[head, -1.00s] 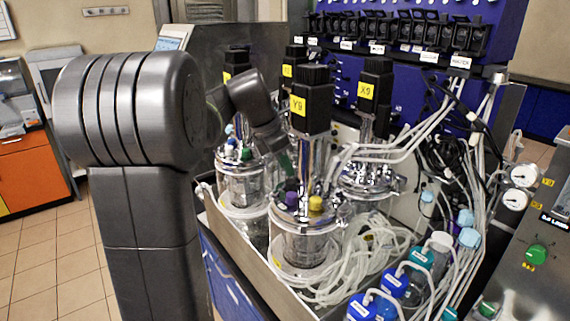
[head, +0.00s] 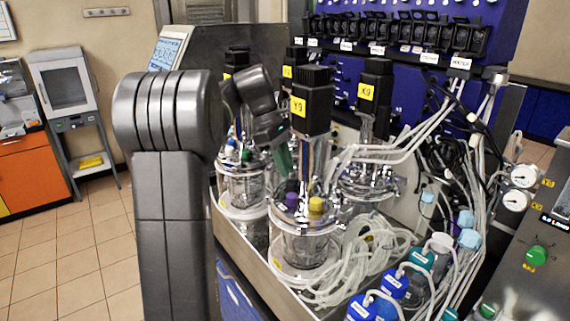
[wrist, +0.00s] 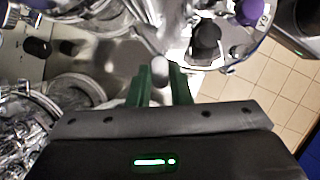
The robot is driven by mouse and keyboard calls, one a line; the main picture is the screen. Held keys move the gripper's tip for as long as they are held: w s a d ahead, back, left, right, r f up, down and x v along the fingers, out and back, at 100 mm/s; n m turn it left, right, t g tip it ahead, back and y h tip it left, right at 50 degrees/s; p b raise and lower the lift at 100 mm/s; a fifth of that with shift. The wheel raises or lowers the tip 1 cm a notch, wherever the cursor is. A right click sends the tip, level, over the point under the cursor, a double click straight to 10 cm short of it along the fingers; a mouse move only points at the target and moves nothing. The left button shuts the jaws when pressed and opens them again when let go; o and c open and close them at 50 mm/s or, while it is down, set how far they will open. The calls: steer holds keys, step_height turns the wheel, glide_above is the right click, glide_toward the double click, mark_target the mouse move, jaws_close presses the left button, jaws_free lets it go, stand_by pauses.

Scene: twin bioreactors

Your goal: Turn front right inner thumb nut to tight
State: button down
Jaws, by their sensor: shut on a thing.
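The front vessel (head: 303,250) is a glass jar with a metal lid and a tall black motor (head: 311,100) with a yellow label. My gripper (head: 283,160) reaches down to the left rear of this vessel's lid in the head view. In the wrist view, my gripper (wrist: 161,80) has its two green fingers on either side of a small pale round-topped thumb nut (wrist: 160,68), shut on it. The nut is at the lid's edge; its lower part is hidden by the fingers. In the head view the nut is too small or hidden to make out.
Purple (head: 291,186) and yellow (head: 315,206) caps stand on the front vessel's lid. A second vessel (head: 242,187) stands close behind left. Clear tubing (head: 345,265) and blue-capped bottles (head: 394,284) crowd the right. Open tiled floor lies left.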

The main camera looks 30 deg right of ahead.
steer(key=m, duration=0.1)
steer(key=m+y, duration=0.1)
steer(key=m, duration=0.1)
steer(key=shift+w+d+m, duration=0.1)
steer(key=shift+d+m, duration=0.05)
steer(key=shift+m, duration=0.15)
steer(key=shift+d+m+y, duration=0.1)
steer(key=shift+m+y, duration=0.8)
steer(key=shift+m, duration=0.9)
steer(key=shift+r, duration=0.1)
steer(key=c, duration=1.3)
jaws_free()
